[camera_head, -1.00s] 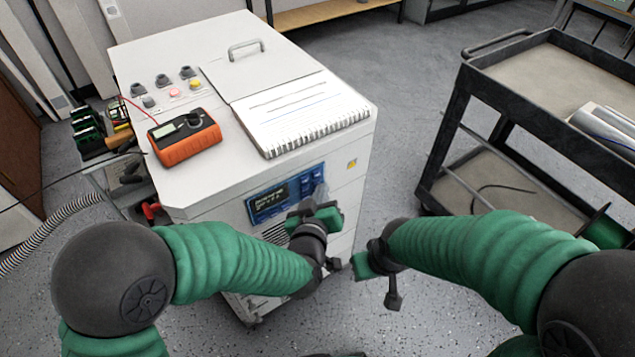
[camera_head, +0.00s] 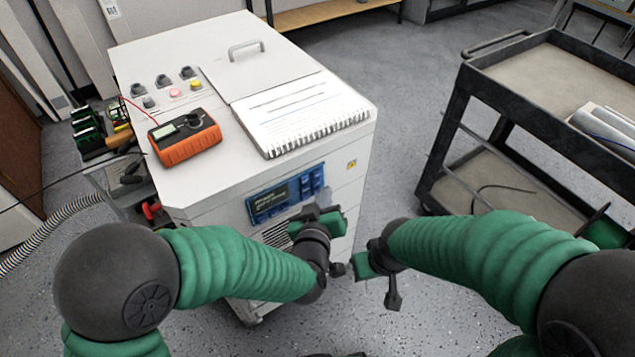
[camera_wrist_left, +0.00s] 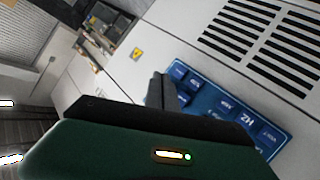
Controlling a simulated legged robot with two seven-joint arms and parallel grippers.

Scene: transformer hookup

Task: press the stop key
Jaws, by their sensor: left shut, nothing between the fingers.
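The blue control panel (camera_head: 285,194) is on the front face of the white cabinet (camera_head: 190,210). It has a dark display (camera_head: 271,203) on its left and several blue keys (camera_head: 311,182) on its right. The key labels are too small to read in the head view. My left gripper (camera_head: 318,212) is shut and empty, just in front of and below the panel's right part. In the left wrist view the blue panel (camera_wrist_left: 235,115) is partly hidden by my gripper, whose dark fingers (camera_wrist_left: 160,90) are close to its keys. My right gripper (camera_head: 365,262) is apart from the cabinet; its jaw opening is unclear.
On the cabinet top are an orange multimeter (camera_head: 184,140), a spiral notebook (camera_head: 300,112) and several knobs and buttons (camera_head: 174,92). A black cart (camera_head: 530,110) stands at the right. Clear floor lies between cabinet and cart.

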